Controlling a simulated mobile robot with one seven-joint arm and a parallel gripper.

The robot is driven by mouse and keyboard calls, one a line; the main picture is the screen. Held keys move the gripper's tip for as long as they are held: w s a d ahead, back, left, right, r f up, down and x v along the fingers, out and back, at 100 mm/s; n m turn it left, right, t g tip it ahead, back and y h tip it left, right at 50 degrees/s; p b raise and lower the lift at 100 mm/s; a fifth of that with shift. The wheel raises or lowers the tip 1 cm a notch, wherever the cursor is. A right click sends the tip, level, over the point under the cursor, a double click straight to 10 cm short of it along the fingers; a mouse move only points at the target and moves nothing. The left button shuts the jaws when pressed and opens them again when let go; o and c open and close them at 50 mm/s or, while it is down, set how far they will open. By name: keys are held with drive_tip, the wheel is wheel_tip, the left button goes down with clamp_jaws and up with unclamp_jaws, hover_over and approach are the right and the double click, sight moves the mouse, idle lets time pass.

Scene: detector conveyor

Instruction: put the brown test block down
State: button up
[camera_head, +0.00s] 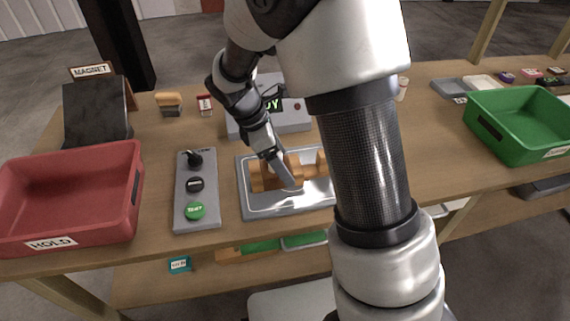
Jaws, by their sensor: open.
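Orange-brown blocks or parts of a wooden holder (262,182) sit in a shallow metal tray (257,210) at the middle of the table. I cannot tell which of these pieces is the brown test block. My gripper (289,178) is open and reaches down among them, low over the tray. Its fingers partly cover the brown pieces, and my arm hides the tray's right part. Whether the fingers touch a block cannot be made out.
A grey control panel (183,221) with a green button and dark knobs lies left of the tray. A red HOLD bin (70,205) stands at the far left, a green bin (520,124) at the right. A grey machine (297,116) with a display stands behind the tray.

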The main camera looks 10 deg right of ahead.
drive_tip(key=p+v, duration=0.1)
drive_tip(key=v, duration=0.7)
drive_tip(key=shift+a+r, duration=0.15)
drive_tip(key=shift+r, duration=0.15)
drive_tip(key=s+d+r+m+t+y, duration=0.2)
drive_tip(key=s+r+m, duration=0.4)
drive_tip(key=s+m, duration=0.3)
drive_tip(key=s+d+r+m+t+y, duration=0.2)
drive_tip(key=s+d+r+m+t, duration=0.1)
drive_tip(key=s+r+m, duration=0.4)
drive_tip(key=s+d+m, duration=0.1)
drive_tip(key=s+m, duration=0.1)
drive_tip(key=shift+s+r+t, duration=0.2)
drive_tip(key=shift+s+t, duration=0.1)
drive_tip(key=shift+s, duration=0.1)
drive_tip(key=shift+d, duration=0.15)
